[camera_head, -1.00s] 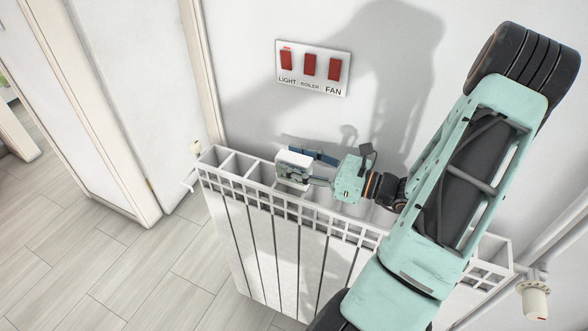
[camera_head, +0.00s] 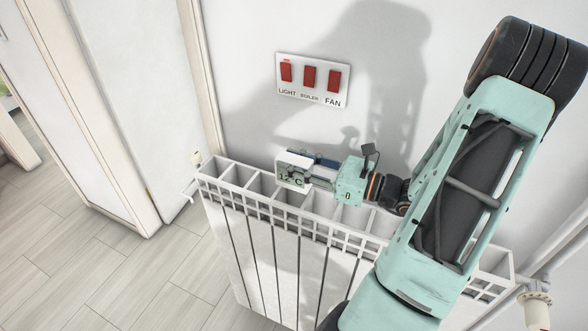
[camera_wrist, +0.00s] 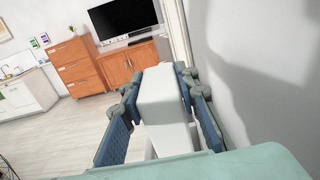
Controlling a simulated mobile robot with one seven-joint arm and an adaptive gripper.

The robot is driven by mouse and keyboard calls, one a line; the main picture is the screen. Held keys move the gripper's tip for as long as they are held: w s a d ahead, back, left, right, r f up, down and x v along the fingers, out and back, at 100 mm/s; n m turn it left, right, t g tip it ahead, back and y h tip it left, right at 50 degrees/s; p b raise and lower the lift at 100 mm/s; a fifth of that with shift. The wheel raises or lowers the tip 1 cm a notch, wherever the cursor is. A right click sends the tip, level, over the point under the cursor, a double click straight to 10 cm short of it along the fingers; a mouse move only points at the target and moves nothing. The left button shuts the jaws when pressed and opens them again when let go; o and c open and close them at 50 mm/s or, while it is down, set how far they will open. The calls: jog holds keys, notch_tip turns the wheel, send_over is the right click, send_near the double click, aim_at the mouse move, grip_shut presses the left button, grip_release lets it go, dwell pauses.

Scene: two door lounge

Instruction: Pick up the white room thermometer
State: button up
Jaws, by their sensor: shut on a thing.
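The white room thermometer (camera_head: 292,178) is a small box whose display reads about 12 °C in the head view. My gripper (camera_head: 312,172) is shut on it, one blue finger on the wall side and one on the room side. The thermometer is just above the top of the white radiator (camera_head: 262,238); I cannot tell whether it touches it. In the wrist view the thermometer (camera_wrist: 160,97) shows as a plain white block between the two blue finger pads. Its display is hidden there.
A wall panel with red switches (camera_head: 313,80) marked light, boiler and fan is above the radiator. A valve (camera_head: 535,308) and pipes are at the right. A white door (camera_head: 95,100) stands at the left. Wooden cabinets (camera_wrist: 128,64) and a screen (camera_wrist: 122,19) are far off, beyond open floor.

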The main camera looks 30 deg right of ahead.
jog(key=s+a+r+b, duration=0.4)
jog(key=s+r, duration=0.6)
jog(key=s, duration=0.3)
jog(key=shift+a, duration=0.25)
jog(key=shift+s+r, duration=0.1)
jog(key=shift+s, duration=0.05)
